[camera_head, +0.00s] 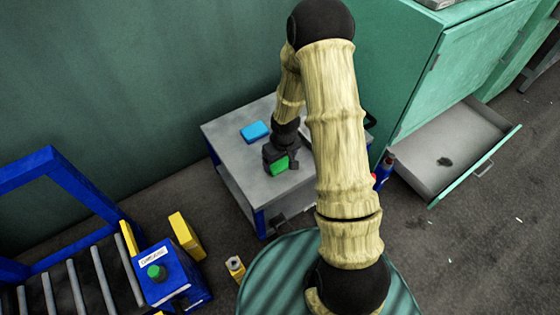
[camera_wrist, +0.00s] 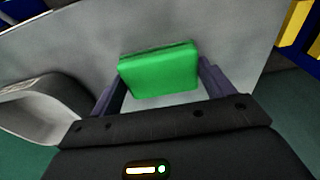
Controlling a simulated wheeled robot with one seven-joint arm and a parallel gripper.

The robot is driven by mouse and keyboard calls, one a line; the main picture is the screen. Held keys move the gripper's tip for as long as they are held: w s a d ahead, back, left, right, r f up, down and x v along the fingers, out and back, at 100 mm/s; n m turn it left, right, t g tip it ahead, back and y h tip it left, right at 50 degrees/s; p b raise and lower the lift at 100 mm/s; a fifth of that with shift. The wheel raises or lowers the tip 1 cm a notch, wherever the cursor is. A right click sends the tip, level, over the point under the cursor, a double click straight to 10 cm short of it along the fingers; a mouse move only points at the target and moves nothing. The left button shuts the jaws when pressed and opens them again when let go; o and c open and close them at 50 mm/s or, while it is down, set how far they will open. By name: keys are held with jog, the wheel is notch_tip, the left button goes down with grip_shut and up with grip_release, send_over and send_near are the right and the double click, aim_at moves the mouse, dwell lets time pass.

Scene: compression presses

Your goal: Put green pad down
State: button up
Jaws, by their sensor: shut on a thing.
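The green pad (camera_wrist: 160,73) is between the fingers of my gripper (camera_wrist: 160,85) in the wrist view. In the head view, the green pad (camera_head: 279,166) shows at the tip of my gripper (camera_head: 280,162), over the front part of a grey table (camera_head: 250,185). My gripper is shut on the pad. I cannot tell whether the pad touches the tabletop or is slightly above it. A blue pad (camera_head: 255,131) lies flat on the same table, behind and to the left of my gripper.
A green cabinet with an open drawer (camera_head: 450,150) stands right of the table. A blue roller conveyor (camera_head: 85,270) with a blue button box (camera_head: 172,274) is at lower left. Bare tabletop lies left of my gripper.

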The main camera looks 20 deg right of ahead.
aim_at(283, 164)
jog(key=o, duration=1)
jog(key=shift+f, duration=0.1)
jog(key=shift+c, duration=0.2)
notch_tip(283, 164, up, 12)
jog(key=s+p, duration=0.1)
jog(key=p, duration=0.4)
jog(key=shift+s+d, duration=0.2)
jog(key=shift+d, duration=0.05)
jog(key=s+r+m+t, duration=0.1)
jog(key=s+r+m, duration=0.2)
jog(key=s+r, duration=0.9)
notch_tip(283, 164, up, 2)
jog(key=shift+s+a+r+m, duration=0.25)
jog(key=shift+s+a+m, duration=0.05)
jog(key=shift+s, duration=0.05)
